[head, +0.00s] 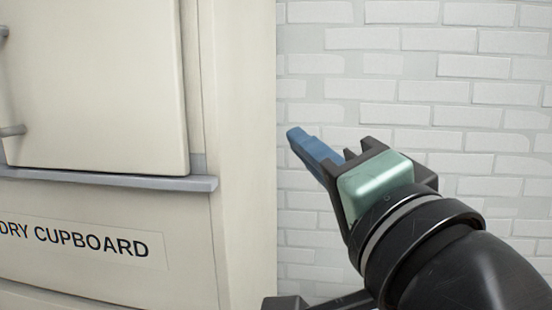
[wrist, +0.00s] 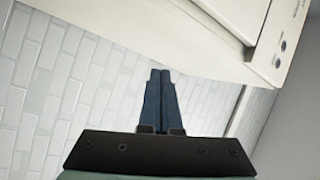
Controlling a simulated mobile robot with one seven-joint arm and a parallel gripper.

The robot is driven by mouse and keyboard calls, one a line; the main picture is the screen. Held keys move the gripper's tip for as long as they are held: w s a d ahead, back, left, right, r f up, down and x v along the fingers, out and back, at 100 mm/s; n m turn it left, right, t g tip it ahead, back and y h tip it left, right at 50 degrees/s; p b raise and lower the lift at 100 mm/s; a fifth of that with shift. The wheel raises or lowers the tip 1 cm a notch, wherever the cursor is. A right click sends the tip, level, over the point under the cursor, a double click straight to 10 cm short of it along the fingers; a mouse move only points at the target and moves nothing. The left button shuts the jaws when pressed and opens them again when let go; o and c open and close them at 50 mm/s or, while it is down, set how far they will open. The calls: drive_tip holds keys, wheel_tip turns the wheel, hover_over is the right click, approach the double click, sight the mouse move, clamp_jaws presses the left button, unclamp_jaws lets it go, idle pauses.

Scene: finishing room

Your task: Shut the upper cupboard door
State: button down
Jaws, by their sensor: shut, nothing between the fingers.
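The upper cupboard door (head: 95,85) is a cream panel at the upper left of the head view, with a grey bar handle (head: 12,131) at the picture's left edge. Its lower edge is just above a grey ledge (head: 120,181). Its left side is out of frame, and I cannot tell how far it stands open. My gripper (head: 293,134) has blue fingers, shut and empty, to the right of the cupboard's side in front of the brick wall. In the wrist view the fingers (wrist: 160,73) are together, just below the cream cupboard body (wrist: 165,45), with no clear contact.
The cupboard's lower front (head: 180,265) carries a "DRY CUPBOARD" label (head: 75,240). The grey ledge sticks out below the door. A white brick wall (head: 420,90) fills the right of the head view; the space before it is clear apart from my arm.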

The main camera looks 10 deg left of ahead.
sight(45, 151)
wheel_tip(45, 151, down, 3)
drive_tip(key=s+a+m+g+y, duration=0.1)
drive_tip(key=s+a+g+y, duration=0.15)
drive_tip(key=g, duration=0.25)
drive_tip(key=shift+y, duration=0.45)
drive_tip(key=p+x, duration=0.1)
drive_tip(key=x, duration=0.2)
drive_tip(key=p+x, duration=0.1)
drive_tip(key=x, duration=0.2)
drive_tip(key=p+x, duration=0.2)
drive_tip(key=x, duration=0.1)
drive_tip(key=shift+w+a+r, duration=0.1)
drive_tip(key=shift+a+r, duration=0.1)
drive_tip(key=shift+r, duration=0.05)
drive_tip(key=shift+a+p, duration=0.5)
drive_tip(key=shift+a, duration=0.6)
drive_tip(key=shift+a+f, duration=0.15)
drive_tip(key=shift+a, duration=0.4)
drive_tip(key=a+p, duration=0.1)
drive_tip(key=a, duration=1.1)
drive_tip(key=a+p, duration=0.2)
drive_tip(key=a, duration=1)
drive_tip(key=shift+w, duration=0.25)
